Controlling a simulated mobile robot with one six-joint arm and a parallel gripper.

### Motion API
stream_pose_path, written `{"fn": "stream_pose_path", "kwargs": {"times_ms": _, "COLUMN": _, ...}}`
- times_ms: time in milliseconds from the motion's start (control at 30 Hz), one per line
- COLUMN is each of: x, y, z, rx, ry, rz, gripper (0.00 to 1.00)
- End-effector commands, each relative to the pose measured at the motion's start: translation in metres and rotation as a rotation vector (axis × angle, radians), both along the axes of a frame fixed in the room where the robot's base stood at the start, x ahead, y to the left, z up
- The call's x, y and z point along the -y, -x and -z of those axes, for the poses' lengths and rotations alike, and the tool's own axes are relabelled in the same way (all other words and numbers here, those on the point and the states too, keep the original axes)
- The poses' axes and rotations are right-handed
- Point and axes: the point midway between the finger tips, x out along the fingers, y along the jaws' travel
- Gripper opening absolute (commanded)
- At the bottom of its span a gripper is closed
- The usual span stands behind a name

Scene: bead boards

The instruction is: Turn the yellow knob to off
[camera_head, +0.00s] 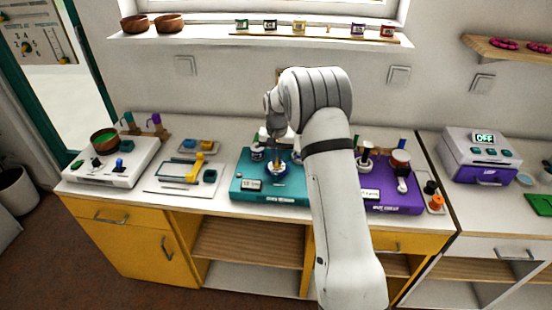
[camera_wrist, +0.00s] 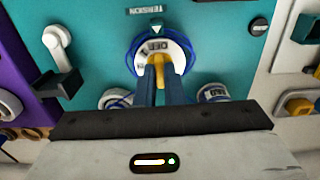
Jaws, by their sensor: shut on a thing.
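The yellow knob (camera_wrist: 164,73) sits on a white dial (camera_wrist: 181,53) with a blue rim, on the teal board (camera_wrist: 107,50). In the wrist view my gripper (camera_wrist: 158,80) has its two dark blue fingers closed on the knob, one on each side. Dark lettering that looks like OFF shows on the dial near a white pointer mark (camera_wrist: 156,28) on the board. The fingers hide the near part of the dial. In the head view the dial (camera_head: 277,169) shows on the teal board (camera_head: 256,197), below my gripper (camera_head: 275,156).
More round parts (camera_wrist: 213,94) stand close beside the dial on the teal board. A purple board (camera_head: 402,207) is on the right. A tray with a yellow handle (camera_head: 195,169) and a white board (camera_head: 88,173) are on the left. A purple-fronted box (camera_head: 480,156) stands far right.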

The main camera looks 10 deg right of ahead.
Motion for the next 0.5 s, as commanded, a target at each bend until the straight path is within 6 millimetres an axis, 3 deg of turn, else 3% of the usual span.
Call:
{"fn": "stream_pose_path", "kwargs": {"times_ms": 433, "x": -0.0003, "y": -0.0034, "z": -0.0044, "rx": 0.013, "ry": -0.001, "rz": -0.012, "gripper": 0.0}}
{"fn": "stream_pose_path", "kwargs": {"times_ms": 500, "x": -0.0002, "y": -0.0033, "z": -0.0044, "rx": 0.013, "ry": 0.0, "rz": -0.012, "gripper": 0.12}}
